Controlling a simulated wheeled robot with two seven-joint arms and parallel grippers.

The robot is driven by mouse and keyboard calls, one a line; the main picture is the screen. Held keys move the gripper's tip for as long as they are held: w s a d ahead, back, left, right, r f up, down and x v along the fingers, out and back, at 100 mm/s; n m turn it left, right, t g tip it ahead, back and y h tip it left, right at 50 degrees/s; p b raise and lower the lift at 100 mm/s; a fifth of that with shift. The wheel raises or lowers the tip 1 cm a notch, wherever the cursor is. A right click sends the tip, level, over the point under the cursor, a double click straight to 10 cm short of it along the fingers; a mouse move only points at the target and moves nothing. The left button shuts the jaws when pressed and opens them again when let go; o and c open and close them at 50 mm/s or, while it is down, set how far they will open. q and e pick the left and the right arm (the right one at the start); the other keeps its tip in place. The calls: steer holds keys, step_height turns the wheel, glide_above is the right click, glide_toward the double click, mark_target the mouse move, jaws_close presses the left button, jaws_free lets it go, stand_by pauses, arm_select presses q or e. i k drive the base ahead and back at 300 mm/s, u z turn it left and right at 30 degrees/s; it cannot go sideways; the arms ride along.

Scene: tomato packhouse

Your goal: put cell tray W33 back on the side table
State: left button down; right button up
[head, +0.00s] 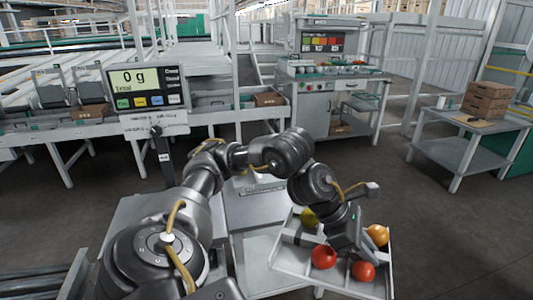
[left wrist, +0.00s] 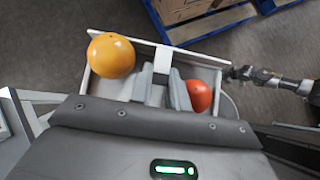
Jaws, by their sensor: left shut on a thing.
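A pale grey cell tray (head: 337,284) is held in front of me at lower right, its label not readable. It holds red tomatoes (head: 323,257), an orange one (head: 377,235) and a yellow-green one (head: 309,217). My left gripper (head: 345,245) is shut on the tray's middle divider. In the left wrist view, its fingers (left wrist: 162,92) sit between the orange tomato (left wrist: 111,55) and a red one (left wrist: 198,96); the gripper body hides the tray's near part. What looks like my right gripper (left wrist: 238,73) shows near the tray's right end; its jaws are unclear.
A grey side table (head: 445,148) with brown boxes (head: 487,100) and a clipboard stands at right. A scale display (head: 148,88) reading 0 g stands at left. A workbench (head: 320,105) is behind. A blue pallet (left wrist: 190,35) with cartons lies beyond the tray. Floor between tray and table is clear.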

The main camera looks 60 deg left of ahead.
mark_target(268, 204)
steer(key=u, duration=0.8)
steer(key=i, duration=1.15)
steer(key=u, duration=0.35)
